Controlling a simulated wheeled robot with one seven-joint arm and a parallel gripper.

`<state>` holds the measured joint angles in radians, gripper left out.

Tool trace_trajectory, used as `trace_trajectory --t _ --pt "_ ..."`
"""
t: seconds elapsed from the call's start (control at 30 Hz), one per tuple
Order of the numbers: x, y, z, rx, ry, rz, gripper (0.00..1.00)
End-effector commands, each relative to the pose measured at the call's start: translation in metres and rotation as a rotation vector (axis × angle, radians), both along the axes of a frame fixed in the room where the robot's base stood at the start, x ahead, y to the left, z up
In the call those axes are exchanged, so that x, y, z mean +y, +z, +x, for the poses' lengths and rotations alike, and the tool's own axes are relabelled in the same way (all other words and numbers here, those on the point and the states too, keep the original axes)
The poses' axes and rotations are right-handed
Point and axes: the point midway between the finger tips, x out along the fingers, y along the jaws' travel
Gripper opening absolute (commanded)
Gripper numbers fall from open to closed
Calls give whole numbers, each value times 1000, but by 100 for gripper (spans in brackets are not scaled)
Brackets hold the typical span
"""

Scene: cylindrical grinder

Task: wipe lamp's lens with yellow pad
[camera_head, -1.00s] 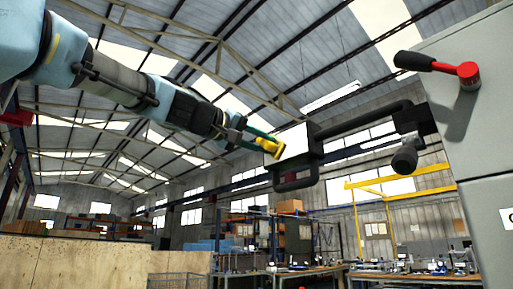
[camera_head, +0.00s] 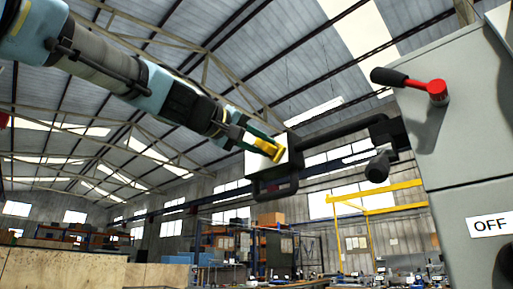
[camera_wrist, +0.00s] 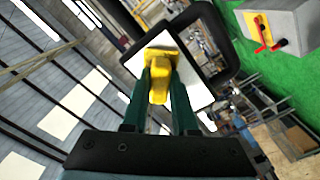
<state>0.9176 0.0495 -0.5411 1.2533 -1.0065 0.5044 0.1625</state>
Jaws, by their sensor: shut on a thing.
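The lamp's lens (camera_head: 254,163) is a white square face on a black lamp head at the end of a black arm (camera_head: 340,134). My gripper (camera_head: 258,143) is shut on the yellow pad (camera_head: 268,148) and holds it in front of the lens. In the wrist view the pad (camera_wrist: 159,75) sits between the green fingers of my gripper (camera_wrist: 160,92) and overlaps the lens (camera_wrist: 198,95). It seems to touch the lens or be very close; I cannot tell which. The pad hides part of the lens.
A grey machine cabinet (camera_head: 460,130) with a red lever with a black grip (camera_head: 405,79) and an OFF label (camera_head: 489,225) stands at the right. A black handle loop (camera_head: 275,188) hangs under the lamp head. Shelves and workbenches stand far behind.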

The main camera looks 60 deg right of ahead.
Motion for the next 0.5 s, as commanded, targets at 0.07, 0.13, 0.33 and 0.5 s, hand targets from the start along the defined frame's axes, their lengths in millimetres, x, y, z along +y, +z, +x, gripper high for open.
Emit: trace_trajectory --t 0.07,0.13,0.33,0.5 --pt "3 0 -8 -1 -2 -1 0" --pt "5 0 -13 -1 -1 0 0" --pt "10 0 -25 0 -1 -1 0" --pt "6 0 -25 1 1 -1 0"
